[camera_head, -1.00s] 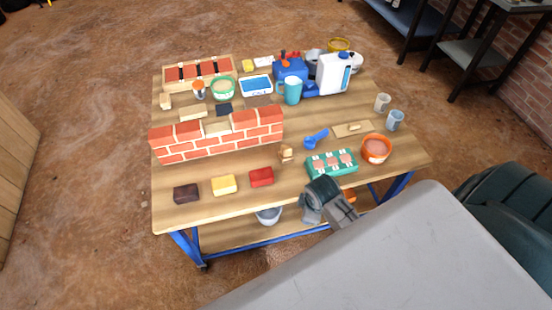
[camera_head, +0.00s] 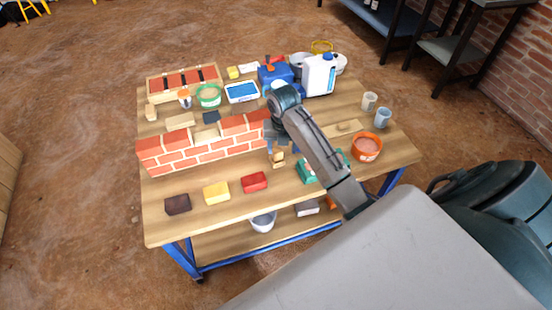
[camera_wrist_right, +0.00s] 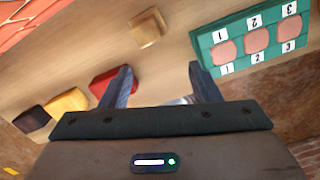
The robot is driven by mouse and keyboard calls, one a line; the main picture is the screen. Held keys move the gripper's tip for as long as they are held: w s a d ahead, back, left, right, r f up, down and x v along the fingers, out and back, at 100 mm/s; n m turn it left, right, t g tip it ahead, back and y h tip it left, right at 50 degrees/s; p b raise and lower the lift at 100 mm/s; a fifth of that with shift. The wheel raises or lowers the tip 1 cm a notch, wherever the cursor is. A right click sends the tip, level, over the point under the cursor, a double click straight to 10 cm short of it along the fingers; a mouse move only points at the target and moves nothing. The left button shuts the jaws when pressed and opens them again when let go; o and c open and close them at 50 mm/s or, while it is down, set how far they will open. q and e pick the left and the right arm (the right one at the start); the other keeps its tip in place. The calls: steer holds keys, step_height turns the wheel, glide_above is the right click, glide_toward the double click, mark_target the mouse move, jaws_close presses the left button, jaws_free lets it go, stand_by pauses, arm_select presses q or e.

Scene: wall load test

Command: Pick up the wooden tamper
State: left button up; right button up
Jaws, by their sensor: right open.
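The wooden tamper (camera_head: 278,160) is a small light-wood piece standing on the table in front of the right end of the brick wall. In the right wrist view the tamper (camera_wrist_right: 147,27) shows as a squarish wooden block beyond the fingertips. My right gripper (camera_head: 281,146) reaches over the table beside the wall, its jaws partly hidden by my own arm. In the wrist view the right gripper (camera_wrist_right: 163,82) is open, with nothing between its fingers. It appears above and apart from the tamper. My left gripper is not in view.
The brick wall (camera_head: 200,151) stands left of the tamper. Dark (camera_head: 178,204), yellow (camera_head: 217,192) and red (camera_head: 255,182) blocks lie along the front. A green numbered tray (camera_wrist_right: 222,49) is to the right, near an orange bowl (camera_head: 367,148). A white jug (camera_head: 318,76) stands behind.

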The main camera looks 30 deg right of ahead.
steer(key=w+r+n, duration=0.1)
steer(key=n, duration=0.1)
steer(key=w+d+r+n, duration=0.1)
steer(key=w+r+n, duration=0.1)
steer(key=shift+d+r, duration=0.1)
steer(key=shift+r, duration=0.2)
steer(key=b, duration=0.2)
glide_above(277, 150)
steer(key=f, duration=0.4)
steer(key=shift+s+d+f, duration=0.1)
steer(key=shift+s+d, duration=0.2)
steer(key=shift+f, duration=0.6)
steer(key=f, duration=0.4)
steer(key=shift+w+a+f+p, duration=0.15)
steer(key=shift+w+a+p, duration=0.05)
steer(key=shift+a+p, duration=0.15)
steer(key=shift+d+f, duration=0.1)
steer(key=shift+f, duration=0.35)
steer(key=c, duration=1)
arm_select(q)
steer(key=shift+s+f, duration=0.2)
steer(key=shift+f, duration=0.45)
arm_select(e)
steer(key=shift+c, duration=0.2)
steer(key=shift+r, duration=0.1)
